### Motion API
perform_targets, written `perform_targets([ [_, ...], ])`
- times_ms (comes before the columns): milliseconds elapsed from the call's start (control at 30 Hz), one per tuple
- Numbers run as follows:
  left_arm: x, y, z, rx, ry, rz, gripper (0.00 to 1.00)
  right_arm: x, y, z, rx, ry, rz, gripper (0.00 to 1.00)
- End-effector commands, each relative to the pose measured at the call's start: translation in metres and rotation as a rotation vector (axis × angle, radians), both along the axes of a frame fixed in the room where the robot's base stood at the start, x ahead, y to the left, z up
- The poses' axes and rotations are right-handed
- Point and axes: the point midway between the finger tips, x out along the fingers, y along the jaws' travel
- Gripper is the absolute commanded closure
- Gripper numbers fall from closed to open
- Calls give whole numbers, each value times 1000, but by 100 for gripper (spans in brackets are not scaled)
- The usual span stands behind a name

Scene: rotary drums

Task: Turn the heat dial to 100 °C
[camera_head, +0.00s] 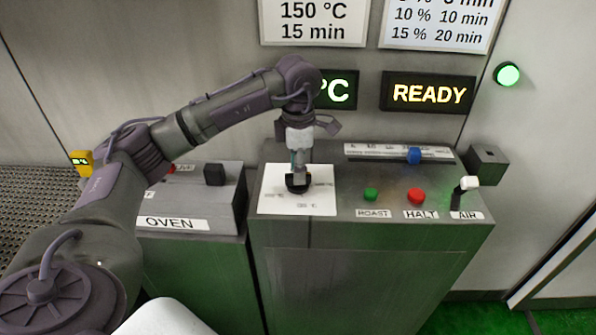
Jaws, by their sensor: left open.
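The heat dial, a black knob (297,184), sits on a white square plate (320,203) with small temperature marks, too small to read, on top of the console. My left gripper (299,172) points down right over the dial, open, its fingers at or around the knob; I cannot tell whether they touch it. The gripper hides much of the knob, so its pointing direction does not show. A temperature display (339,90) on the wall shows "°C", its number hidden behind my left arm. My right gripper is not in view.
Right of the plate are the green ROAST button (371,195), red HALT button (416,196), AIR lever (466,187) and a slider with a blue knob (414,156). The OVEN box (190,205) stands left. A sign (313,24) reads "150 °C 15 min"; another display (428,93) reads READY.

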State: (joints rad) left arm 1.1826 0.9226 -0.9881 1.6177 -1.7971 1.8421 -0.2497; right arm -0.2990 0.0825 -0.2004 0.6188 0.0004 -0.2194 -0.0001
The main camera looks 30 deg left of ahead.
Motion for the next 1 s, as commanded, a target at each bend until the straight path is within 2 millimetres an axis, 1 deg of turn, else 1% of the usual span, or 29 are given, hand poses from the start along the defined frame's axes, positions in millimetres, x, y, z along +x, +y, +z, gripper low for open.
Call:
perform_targets([
  [33, 1, 0, 10, -1, -6, 0, 56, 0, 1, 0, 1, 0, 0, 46],
  [200, 1, 0, 49, 0, -7, 1, 56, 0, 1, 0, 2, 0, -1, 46],
  [300, 1, -1, 71, -2, -6, -1, 56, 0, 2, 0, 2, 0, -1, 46],
  [400, 1, 0, 88, 0, -6, 1, 56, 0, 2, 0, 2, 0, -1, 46],
  [600, 0, 0, 103, 0, -3, 0, 56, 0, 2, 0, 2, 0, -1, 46],
  [1000, 0, 0, 105, 0, -1, 0, 56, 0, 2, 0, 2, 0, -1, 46],
])
